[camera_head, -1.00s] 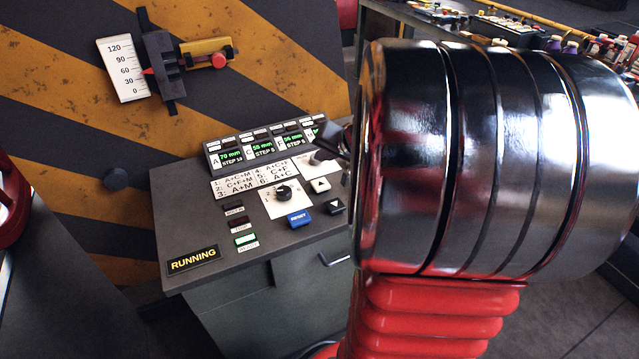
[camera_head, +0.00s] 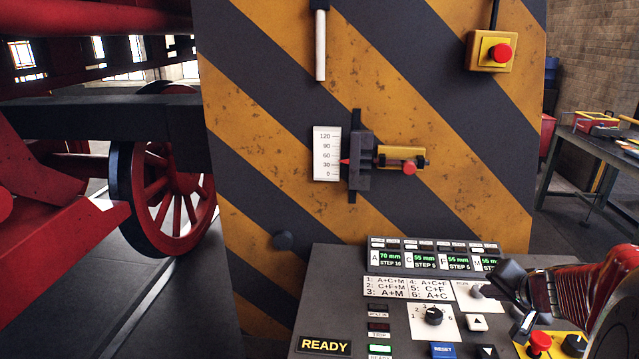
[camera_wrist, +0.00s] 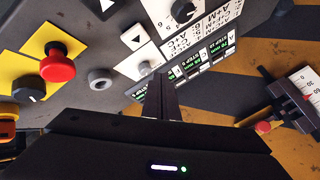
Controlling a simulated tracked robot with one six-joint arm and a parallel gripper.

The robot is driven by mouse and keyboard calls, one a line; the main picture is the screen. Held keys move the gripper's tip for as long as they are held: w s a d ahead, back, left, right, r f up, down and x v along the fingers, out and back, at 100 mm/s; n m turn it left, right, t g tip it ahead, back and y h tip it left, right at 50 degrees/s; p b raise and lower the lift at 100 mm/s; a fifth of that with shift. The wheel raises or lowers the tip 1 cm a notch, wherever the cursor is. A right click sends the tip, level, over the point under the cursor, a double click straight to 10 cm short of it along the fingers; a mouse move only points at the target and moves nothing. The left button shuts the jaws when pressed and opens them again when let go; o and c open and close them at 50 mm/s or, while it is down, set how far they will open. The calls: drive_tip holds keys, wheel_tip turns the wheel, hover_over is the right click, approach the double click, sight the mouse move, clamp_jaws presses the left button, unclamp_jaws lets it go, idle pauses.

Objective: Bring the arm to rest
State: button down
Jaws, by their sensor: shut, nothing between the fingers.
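My gripper (camera_wrist: 162,98) shows in the wrist view with its two dark fingers together and nothing between them. Its fingertips point towards the control panel (camera_wrist: 110,105), near the row of green displays and a small grey knob (camera_wrist: 144,68). I cannot tell whether they touch anything. In the head view my arm reaches in from the lower right edge, with its red ribbed sleeve and dark front part over the right side of the panel (camera_head: 338,270). A sign reading READY (camera_head: 324,345) is at the panel's front left.
Behind the panel stands a striped yellow and black wall (camera_head: 400,60) with a scale gauge (camera_head: 327,153) and a red emergency button (camera_head: 502,53). Another red button (camera_wrist: 58,66) is close to my gripper. A red spoked wheel (camera_head: 170,190) is at left, a workbench (camera_head: 590,150) at right.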

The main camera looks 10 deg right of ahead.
drive_tip(key=s+a+f+n+g+y, duration=0.15)
drive_tip(key=s+a, duration=0.25)
drive_tip(key=a, duration=0.5)
drive_tip(key=s+a+n+g+y, duration=0.1)
drive_tip(key=s+a+n+g, duration=0.15)
drive_tip(key=s+a, duration=0.4)
drive_tip(key=s+a+r+n, duration=0.2)
drive_tip(key=a+r+n, duration=0.1)
drive_tip(key=a, duration=0.5)
drive_tip(key=s+a+r+n, duration=0.2)
drive_tip(key=a+r+n, duration=0.1)
drive_tip(key=a, duration=0.4)
drive_tip(key=shift+s+a+r+n+t+h, duration=0.15)
drive_tip(key=shift+s+a+n+t+h, duration=0.2)
drive_tip(key=shift+n, duration=0.25)
idle(1.5)
